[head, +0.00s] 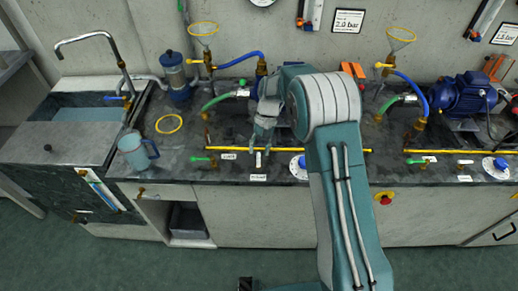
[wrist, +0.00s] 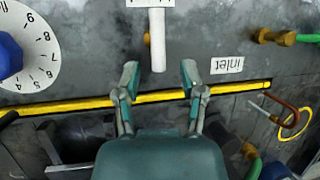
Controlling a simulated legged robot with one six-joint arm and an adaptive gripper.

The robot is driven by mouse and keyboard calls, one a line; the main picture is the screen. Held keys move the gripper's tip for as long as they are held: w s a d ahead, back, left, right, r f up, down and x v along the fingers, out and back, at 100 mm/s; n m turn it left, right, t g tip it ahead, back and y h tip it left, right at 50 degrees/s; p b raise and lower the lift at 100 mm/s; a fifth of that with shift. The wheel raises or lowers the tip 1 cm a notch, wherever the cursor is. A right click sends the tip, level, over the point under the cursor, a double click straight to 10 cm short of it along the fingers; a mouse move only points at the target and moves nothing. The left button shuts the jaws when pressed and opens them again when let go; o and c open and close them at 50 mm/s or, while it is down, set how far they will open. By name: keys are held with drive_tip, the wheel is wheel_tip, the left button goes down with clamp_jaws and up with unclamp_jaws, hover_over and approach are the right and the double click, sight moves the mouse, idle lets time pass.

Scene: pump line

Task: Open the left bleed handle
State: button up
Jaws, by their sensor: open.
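A small white lever handle (wrist: 157,40) on a brass stem points between my fingertips in the wrist view. In the head view this white handle (head: 258,160) stands near the bench's front edge, left of a blue knob. The label beside it is cut off in the wrist view and too small to read in the head view. My gripper (wrist: 159,74) is open and empty, with one finger on each side of the handle's free end. No contact shows, and the height gap cannot be told. In the head view my gripper (head: 261,146) hangs over the left pump station.
A yellow rail (wrist: 65,106) runs under my fingers. The blue knob (head: 300,166) has a numbered dial (wrist: 32,45). A green handle (head: 200,159) sits left of the white one, near the "inlet" label (wrist: 227,65).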

drive_tip(key=v, duration=1.1)
drive_tip(key=shift+w+r, duration=0.2)
drive_tip(key=shift+r, duration=0.05)
drive_tip(key=s+d+r+t, duration=0.2)
drive_tip(key=s+d+r, duration=0.1)
drive_tip(key=s+r, duration=0.45)
drive_tip(key=s+d+r+t, duration=0.35)
drive_tip(key=s+r, duration=0.25)
drive_tip(key=r, duration=0.2)
drive_tip(key=s+d+t+h, duration=0.1)
drive_tip(key=s+d+t, duration=0.1)
drive_tip(key=s, duration=0.7)
drive_tip(key=s+d+f+t+h, duration=0.1)
drive_tip(key=s+d, duration=0.3)
drive_tip(key=s, duration=0.6)
drive_tip(key=shift+s+t, duration=0.3)
drive_tip(key=shift+t, duration=0.45)
